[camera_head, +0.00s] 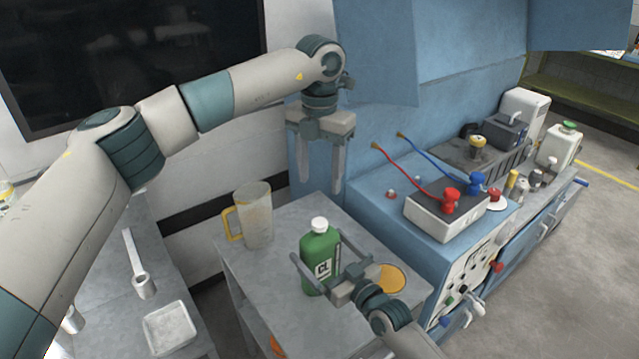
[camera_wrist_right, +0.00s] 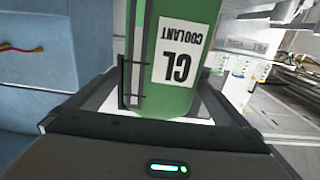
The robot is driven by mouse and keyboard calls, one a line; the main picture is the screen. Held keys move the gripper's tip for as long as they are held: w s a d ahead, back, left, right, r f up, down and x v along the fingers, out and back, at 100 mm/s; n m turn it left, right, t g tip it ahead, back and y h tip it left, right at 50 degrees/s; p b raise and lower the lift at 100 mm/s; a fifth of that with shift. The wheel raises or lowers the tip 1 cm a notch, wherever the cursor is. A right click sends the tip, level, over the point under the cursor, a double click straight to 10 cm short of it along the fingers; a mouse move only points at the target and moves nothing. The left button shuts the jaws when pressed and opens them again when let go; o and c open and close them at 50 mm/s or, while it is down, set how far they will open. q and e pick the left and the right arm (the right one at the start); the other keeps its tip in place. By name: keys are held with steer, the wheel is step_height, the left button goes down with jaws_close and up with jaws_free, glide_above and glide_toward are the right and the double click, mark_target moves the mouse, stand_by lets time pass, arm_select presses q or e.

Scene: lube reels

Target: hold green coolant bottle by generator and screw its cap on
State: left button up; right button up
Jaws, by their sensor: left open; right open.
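The green coolant bottle (camera_head: 321,256) stands upright on the small grey table (camera_head: 245,278) beside the blue generator cabinet. A white cap (camera_head: 319,224) sits on its neck; I cannot tell whether it is tight. My right gripper (camera_head: 318,272) is open at the bottle, its two fingers on either side of the lower body. In the right wrist view the bottle's label side (camera_wrist_right: 180,60) fills the space between the fingers. My left gripper (camera_head: 319,182) is open and empty, pointing down above and behind the bottle, apart from the cap.
A clear jug (camera_head: 254,216) with a yellow handle stands left of the bottle. An orange disc (camera_head: 391,278) lies right of it. A white battery (camera_head: 446,214) with red and blue clamps sits on the cabinet. A wrench (camera_head: 139,264) and white tray (camera_head: 170,328) lie on the left bench.

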arm_select(q)
step_height(320, 180, down, 4)
steer(key=b, duration=0.3)
steer(key=shift+r+b, duration=0.1)
steer(key=shift+b, duration=0.25)
arm_select(e)
steer(key=v, duration=1.6)
steer(key=shift+s+d, duration=0.25)
steer(key=shift+s, duration=0.05)
